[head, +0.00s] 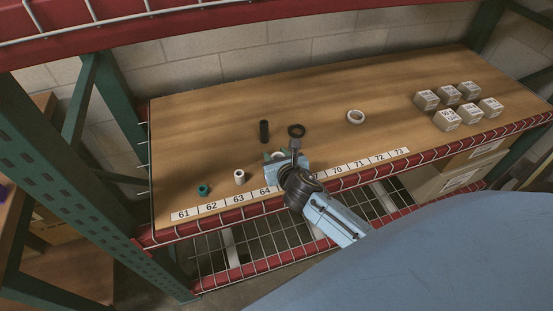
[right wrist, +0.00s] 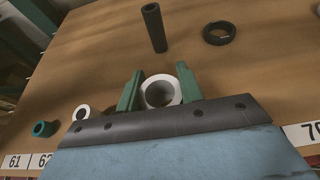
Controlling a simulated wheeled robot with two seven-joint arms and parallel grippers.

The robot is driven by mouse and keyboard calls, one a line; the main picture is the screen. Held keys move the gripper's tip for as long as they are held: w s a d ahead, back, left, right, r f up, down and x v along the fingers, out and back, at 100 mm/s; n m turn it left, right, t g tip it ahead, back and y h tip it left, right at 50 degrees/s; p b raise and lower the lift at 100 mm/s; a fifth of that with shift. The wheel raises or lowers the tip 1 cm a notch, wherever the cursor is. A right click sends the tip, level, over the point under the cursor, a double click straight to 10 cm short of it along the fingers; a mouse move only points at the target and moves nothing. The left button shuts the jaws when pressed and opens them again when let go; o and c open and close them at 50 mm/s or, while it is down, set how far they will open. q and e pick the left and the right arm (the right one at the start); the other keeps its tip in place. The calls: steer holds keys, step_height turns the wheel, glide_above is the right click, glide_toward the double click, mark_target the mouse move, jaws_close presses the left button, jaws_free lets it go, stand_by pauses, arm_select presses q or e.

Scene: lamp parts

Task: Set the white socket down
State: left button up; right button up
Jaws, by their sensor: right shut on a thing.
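My right gripper (head: 278,156) is over the front part of the wooden shelf, above the number strip. In the right wrist view its two green fingers (right wrist: 160,88) are shut on a white socket (right wrist: 175,99), a short hollow cylinder with its open end showing. The wrist and gripper body mostly hide this socket in the head view. I cannot tell whether its lower end touches the shelf. Another white cylinder (head: 239,177) stands to the left, apart from the gripper; it also shows in the right wrist view (right wrist: 82,112). My left gripper is not in view.
A teal ring (head: 203,189) sits at the left front. A black tube (head: 264,131) and a black ring (head: 296,131) are behind the gripper. A white ring (head: 356,116) lies farther right. Several boxes (head: 447,120) stand at the right. A number strip (head: 212,206) runs along the front edge.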

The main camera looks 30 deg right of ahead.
steer(key=shift+f, duration=0.25)
steer(key=o, duration=1)
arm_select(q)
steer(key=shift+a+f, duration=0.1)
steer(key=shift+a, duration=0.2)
arm_select(e)
steer(key=shift+s+r, duration=0.1)
steer(key=shift+r, duration=0.15)
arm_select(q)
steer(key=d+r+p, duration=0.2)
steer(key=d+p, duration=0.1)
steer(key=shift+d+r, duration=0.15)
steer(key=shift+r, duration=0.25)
arm_select(e)
steer(key=v, duration=1.1)
steer(key=shift+s+a+r, duration=0.1)
steer(key=shift+s, duration=0.3)
